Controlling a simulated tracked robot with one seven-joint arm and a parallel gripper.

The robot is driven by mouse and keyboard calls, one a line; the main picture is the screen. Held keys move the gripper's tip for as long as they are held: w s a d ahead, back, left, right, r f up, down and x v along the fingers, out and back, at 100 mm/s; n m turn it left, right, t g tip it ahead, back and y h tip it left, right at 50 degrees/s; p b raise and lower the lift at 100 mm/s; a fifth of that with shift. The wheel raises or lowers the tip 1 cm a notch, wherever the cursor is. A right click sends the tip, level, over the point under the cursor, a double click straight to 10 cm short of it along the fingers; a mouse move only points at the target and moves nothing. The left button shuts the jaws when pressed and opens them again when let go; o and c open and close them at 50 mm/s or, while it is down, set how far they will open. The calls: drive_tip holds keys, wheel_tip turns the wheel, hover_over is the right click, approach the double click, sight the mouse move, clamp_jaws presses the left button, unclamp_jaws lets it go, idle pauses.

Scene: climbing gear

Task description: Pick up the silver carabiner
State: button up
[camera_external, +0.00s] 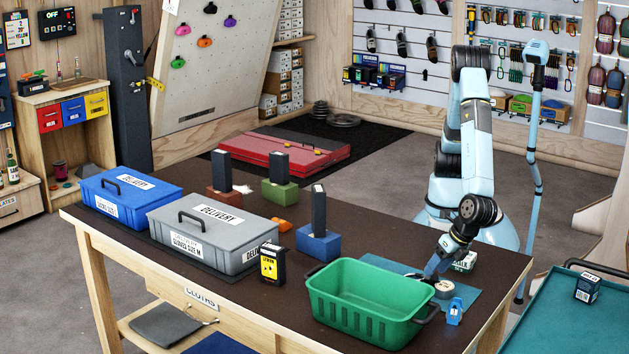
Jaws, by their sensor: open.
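I cannot make out the silver carabiner for sure in this view. My arm reaches down from the right over the wooden table (255,292). My gripper (428,277) is low over the blue mat (380,262), just behind the back right rim of the green crate (360,308). The fingers are small and dark here. My gripper is open, and I see nothing held in it. The mat area around the fingertips is partly hidden by the crate and my wrist.
A tape roll (444,289), a green-and-white box (464,262) and a small blue item (455,311) crowd my gripper. A block with a dark upright (318,245), a black-and-yellow pack (272,264) and grey (203,237) and blue (128,197) delivery boxes stand further left.

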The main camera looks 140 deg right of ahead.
drive_tip(key=x, duration=0.4)
drive_tip(key=shift+d+f, duration=0.2)
drive_tip(key=shift+d, duration=0.05)
clamp_jaws()
